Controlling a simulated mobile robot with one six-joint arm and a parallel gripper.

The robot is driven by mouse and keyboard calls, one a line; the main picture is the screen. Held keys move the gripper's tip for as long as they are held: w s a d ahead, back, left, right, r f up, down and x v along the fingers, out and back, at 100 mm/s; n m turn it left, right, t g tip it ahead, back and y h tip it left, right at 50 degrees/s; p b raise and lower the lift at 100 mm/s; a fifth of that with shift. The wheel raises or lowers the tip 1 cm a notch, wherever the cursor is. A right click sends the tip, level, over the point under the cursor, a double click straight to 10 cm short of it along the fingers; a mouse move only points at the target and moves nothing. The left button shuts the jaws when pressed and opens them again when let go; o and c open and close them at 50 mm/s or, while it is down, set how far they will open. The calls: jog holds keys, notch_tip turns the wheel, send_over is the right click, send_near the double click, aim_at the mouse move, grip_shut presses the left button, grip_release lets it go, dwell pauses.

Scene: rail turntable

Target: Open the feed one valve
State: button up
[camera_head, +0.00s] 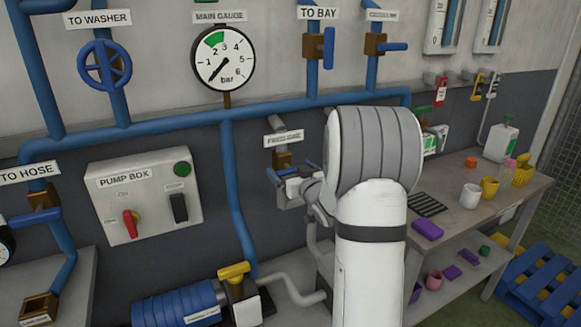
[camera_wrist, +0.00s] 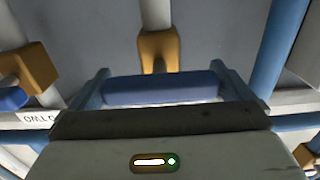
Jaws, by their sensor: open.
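The feed one valve has a small label (camera_head: 284,138) above its brass body (camera_head: 282,159), on a short grey pipe left of my arm. In the wrist view its brass body (camera_wrist: 158,46) is at top centre, with its blue handle (camera_wrist: 160,89) lying crosswise below it. My gripper (camera_head: 291,170) is at the valve, partly hidden by my own wrist in the head view. In the wrist view my gripper (camera_wrist: 160,70) is open, one finger near each end of the handle. I cannot tell whether either finger touches it.
A pump box (camera_head: 144,195) is on the wall to the left. A blue pump (camera_head: 180,303) with a yellow handle is below. Other valves and a main gauge (camera_head: 223,58) are above. A table (camera_head: 455,213) with cups is at right. Another brass valve (camera_wrist: 30,70) is close at left in the wrist view.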

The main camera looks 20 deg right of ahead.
jog(key=shift+w, duration=0.5)
jog(key=shift+c, duration=0.2)
jog(key=c, duration=0.6)
